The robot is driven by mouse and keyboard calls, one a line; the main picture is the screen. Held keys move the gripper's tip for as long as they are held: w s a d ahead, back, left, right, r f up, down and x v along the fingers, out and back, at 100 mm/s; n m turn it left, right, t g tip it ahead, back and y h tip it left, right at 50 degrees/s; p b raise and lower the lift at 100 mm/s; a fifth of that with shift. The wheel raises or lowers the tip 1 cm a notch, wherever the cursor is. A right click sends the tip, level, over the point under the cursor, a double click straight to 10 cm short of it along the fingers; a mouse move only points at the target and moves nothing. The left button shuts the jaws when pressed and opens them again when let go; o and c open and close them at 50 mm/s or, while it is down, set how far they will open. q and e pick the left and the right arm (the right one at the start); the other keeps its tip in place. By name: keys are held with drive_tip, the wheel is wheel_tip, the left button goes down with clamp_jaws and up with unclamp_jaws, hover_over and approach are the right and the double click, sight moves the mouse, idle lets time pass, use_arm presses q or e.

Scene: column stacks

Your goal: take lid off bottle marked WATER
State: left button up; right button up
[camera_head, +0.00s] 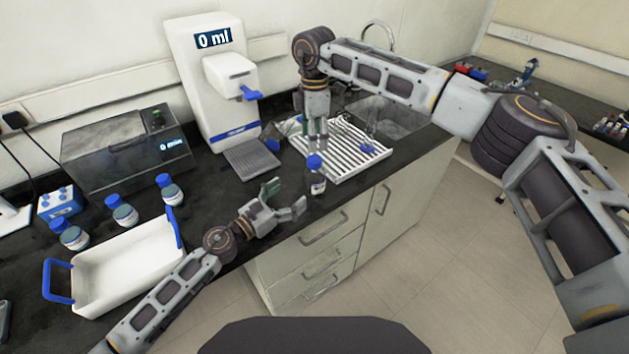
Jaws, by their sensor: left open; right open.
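A small bottle (317,184) with a blue lid (314,161) stands upright on the dark counter near its front edge; its label is too small to read. The lid is on it. My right gripper (318,148) points down from above, its open fingers just over the lid; I cannot tell whether they touch it. My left gripper (287,198) is open and empty, just left of the bottle, with its fingers towards it. Other blue-lidded bottles stand at the left: one (172,193), a second (124,214) and a third (73,237). Their labels are unreadable too.
A white tray (125,268) with blue handles lies at the left front. A white dispenser (205,90) reading "0 ml" and a grey box machine (115,150) stand behind. A white drying rack (345,150) lies right behind the bottle, near the sink (395,115).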

sight(315, 175)
use_arm(q)
drive_tip(key=shift+x, duration=5.7)
clamp_jaws()
use_arm(e)
drive_tip(key=shift+m, duration=2.2)
drive_tip(key=shift+f, duration=0.15)
drive_tip(key=shift+f, duration=3.9)
drive_tip(key=shift+c, duration=0.2)
